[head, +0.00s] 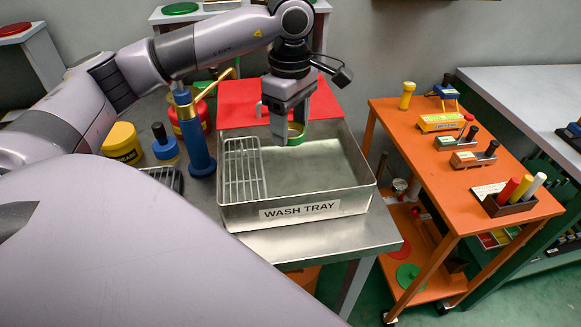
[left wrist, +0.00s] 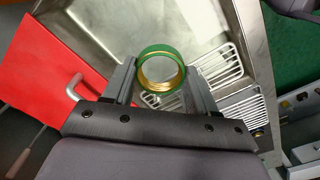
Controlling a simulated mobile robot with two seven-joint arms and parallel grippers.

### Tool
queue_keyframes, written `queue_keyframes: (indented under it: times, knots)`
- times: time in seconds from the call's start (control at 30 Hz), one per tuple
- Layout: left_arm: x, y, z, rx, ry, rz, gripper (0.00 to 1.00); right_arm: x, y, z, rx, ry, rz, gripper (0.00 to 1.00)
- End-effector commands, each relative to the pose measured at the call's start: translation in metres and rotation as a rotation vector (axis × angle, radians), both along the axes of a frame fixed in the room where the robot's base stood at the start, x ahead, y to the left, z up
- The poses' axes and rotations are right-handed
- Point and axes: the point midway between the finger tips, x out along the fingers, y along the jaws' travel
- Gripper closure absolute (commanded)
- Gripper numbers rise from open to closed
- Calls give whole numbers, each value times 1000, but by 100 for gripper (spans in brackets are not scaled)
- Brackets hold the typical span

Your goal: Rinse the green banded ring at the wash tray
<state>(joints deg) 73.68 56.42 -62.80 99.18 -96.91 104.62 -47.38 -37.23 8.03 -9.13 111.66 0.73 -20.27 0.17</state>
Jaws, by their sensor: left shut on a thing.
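The green banded ring (head: 298,140) is green with a gold band. It also shows in the left wrist view (left wrist: 160,50), between the two fingers. My left gripper (head: 289,128) is shut on it and points down over the back part of the wash tray. The wash tray (head: 352,203) is a shallow metal basin with a label on its front wall. A wire rack (head: 244,170) lies at its left side. The tray floor shows beyond the ring in the wrist view. I cannot tell the exact gap between ring and floor. My right gripper is not in view.
A blue post with a brass spout (head: 198,140) stands left of the tray. A yellow tub (head: 122,143) and a red pot (head: 188,119) stand nearby. A red panel (head: 238,104) is behind the tray. An orange cart (head: 430,150) with tools stands right, across a gap.

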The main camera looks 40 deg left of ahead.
Motion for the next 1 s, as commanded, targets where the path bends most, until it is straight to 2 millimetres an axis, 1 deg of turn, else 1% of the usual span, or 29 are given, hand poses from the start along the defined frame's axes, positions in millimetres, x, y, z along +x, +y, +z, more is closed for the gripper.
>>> queue_keyframes:
  times: [0.13, 0.23, 0.5, 0.6, 1.0]
  knots:
    - [0, 0, 1, 0, -1, 0, 77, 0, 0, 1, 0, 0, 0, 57]
    - [0, 0, 6, 0, -1, 0, 77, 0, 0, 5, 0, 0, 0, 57]
    - [0, 0, 34, -1, -2, 0, 77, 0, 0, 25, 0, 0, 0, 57]
    - [0, 0, 41, -1, -1, 0, 77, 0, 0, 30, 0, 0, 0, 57]
    - [0, 0, 40, 0, -1, 0, 77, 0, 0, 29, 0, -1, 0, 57]
